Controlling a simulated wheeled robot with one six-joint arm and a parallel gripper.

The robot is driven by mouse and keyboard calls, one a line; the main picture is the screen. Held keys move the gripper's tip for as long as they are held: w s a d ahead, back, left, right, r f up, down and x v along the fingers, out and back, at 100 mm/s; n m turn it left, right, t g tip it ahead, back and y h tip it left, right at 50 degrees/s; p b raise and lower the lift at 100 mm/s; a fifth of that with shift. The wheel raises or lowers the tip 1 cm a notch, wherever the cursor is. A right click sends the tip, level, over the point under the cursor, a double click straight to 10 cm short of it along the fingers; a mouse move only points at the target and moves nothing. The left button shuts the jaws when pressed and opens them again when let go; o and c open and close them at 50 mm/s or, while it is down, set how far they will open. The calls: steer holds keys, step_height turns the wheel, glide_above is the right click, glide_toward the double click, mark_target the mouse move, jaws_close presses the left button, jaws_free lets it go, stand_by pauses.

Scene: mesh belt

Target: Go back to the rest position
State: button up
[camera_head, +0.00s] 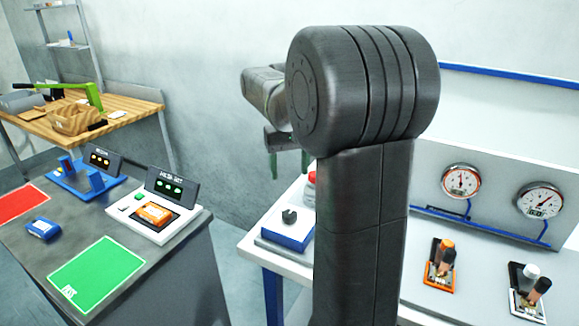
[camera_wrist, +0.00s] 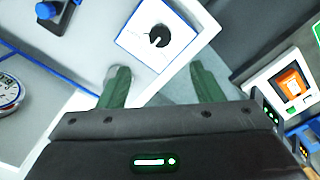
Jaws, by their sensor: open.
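My gripper (camera_head: 289,163) hangs in the air beside the upper arm link, in front of the grey wall. In the wrist view my gripper (camera_wrist: 162,84) shows two green fingers spread apart with nothing between them. A white and blue box with a black knob (camera_wrist: 157,38) lies beyond the fingertips in that view. The same knob box (camera_head: 287,230) stands on the white bench in the head view. My arm hides part of that bench.
A tester with an orange block (camera_head: 154,213) stands on the grey counter (camera_head: 185,262), near a green mat (camera_head: 97,275), a blue block (camera_head: 44,229) and a red mat (camera_head: 20,203). Two gauges (camera_head: 461,181) and two valve-like units (camera_head: 440,266) are at right. A wooden table (camera_head: 130,107) is behind.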

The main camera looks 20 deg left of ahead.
mark_target(290, 213)
steer(key=shift+f, duration=0.15)
step_height(290, 213, down, 14)
steer(key=shift+r, duration=0.15)
stand_by(0.5)
